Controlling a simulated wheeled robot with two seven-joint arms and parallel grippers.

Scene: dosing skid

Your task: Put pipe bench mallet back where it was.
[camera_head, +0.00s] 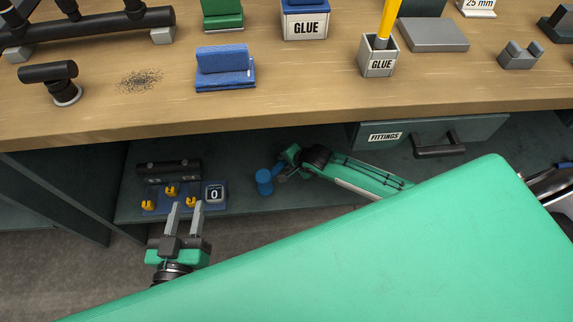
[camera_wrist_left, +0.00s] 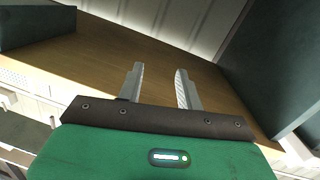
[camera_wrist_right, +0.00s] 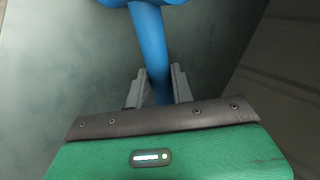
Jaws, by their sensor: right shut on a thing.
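The blue pipe bench mallet (camera_wrist_right: 150,40) is in my right gripper (camera_wrist_right: 158,72); the fingers close on its blue handle. In the head view the mallet's head (camera_head: 264,180) hangs just above the dark lower shelf, to the left of the right gripper (camera_head: 284,166). I cannot tell whether the mallet touches the shelf. My left gripper (camera_head: 184,211) is open and empty, in front of the shelf's left part; its spread fingers also show in the left wrist view (camera_wrist_left: 160,82).
The lower shelf (camera_head: 235,201) holds a blue board with yellow pieces and a "0" plate (camera_head: 214,193) at left. Above is the wooden bench top (camera_head: 300,95) with glue holders and a blue block. A fittings drawer (camera_head: 385,137) is right of the mallet. My green body covers the lower right.

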